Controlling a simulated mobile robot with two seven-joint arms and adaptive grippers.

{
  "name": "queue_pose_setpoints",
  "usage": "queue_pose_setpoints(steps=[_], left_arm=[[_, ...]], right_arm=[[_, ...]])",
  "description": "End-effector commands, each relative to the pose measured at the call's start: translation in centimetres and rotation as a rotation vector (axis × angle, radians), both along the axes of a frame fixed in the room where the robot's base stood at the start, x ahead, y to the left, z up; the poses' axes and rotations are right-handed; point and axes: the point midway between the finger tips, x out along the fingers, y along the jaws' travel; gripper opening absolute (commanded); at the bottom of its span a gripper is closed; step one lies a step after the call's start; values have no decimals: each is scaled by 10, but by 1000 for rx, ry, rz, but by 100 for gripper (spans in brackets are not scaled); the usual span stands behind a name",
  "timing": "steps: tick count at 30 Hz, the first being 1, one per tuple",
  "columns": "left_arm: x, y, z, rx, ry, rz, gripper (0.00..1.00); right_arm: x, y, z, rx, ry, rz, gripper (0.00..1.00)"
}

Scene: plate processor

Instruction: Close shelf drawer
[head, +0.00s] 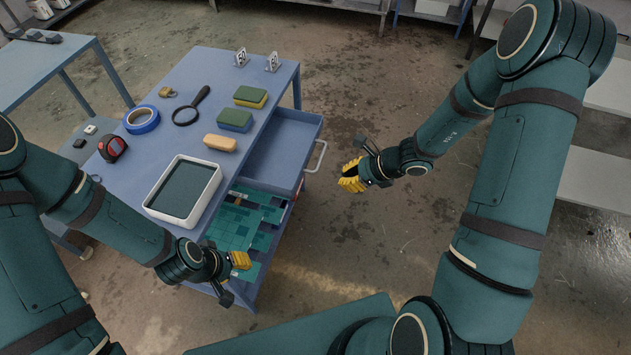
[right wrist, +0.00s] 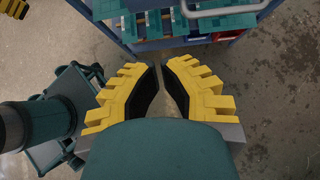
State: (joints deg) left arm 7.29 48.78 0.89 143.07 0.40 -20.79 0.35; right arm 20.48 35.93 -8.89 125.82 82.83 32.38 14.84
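The blue shelf drawer (head: 285,152) is pulled out from the right side of the blue cart (head: 185,85). It looks empty and has a pale bar handle (head: 318,158) on its outer face. A pale curved bar that looks like this handle (right wrist: 230,11) shows at the top of the right wrist view. My right gripper (head: 350,179) is apart from the handle, to its right over the floor. Its yellow fingers (right wrist: 161,72) stand apart with nothing between them. My left gripper (head: 240,262) is near the cart's front right corner; its finger gap is hidden.
On the cart top are a white tray (head: 150,207), sponges (head: 235,120), blue tape (head: 142,130), a magnifier (head: 187,115) and a tape measure (head: 112,148). Green boards (head: 232,232) lie on the level below. Pale shelves (head: 590,180) stand far right.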

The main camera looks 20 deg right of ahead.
Motion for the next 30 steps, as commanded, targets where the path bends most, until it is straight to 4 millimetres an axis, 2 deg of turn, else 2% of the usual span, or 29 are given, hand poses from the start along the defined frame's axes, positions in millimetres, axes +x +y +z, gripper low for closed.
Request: queue_pose_setpoints(steps=[5, 18, 24, 30], left_arm=[[-2, 0, -6, 0, 3, -2, 41], [-7, -1, -24, -4, 16, -13, 41], [-7, -1, -23, -4, 16, -13, 41], [-7, -1, -23, -4, 16, -13, 41]], right_arm=[[8, 11, -14, 6, 1, -6, 0], [40, 61, -74, 5, 2, -3, 0], [56, 83, -69, 3, -1, -1, 0], [62, 90, -69, 2, -1, -4, 0]])
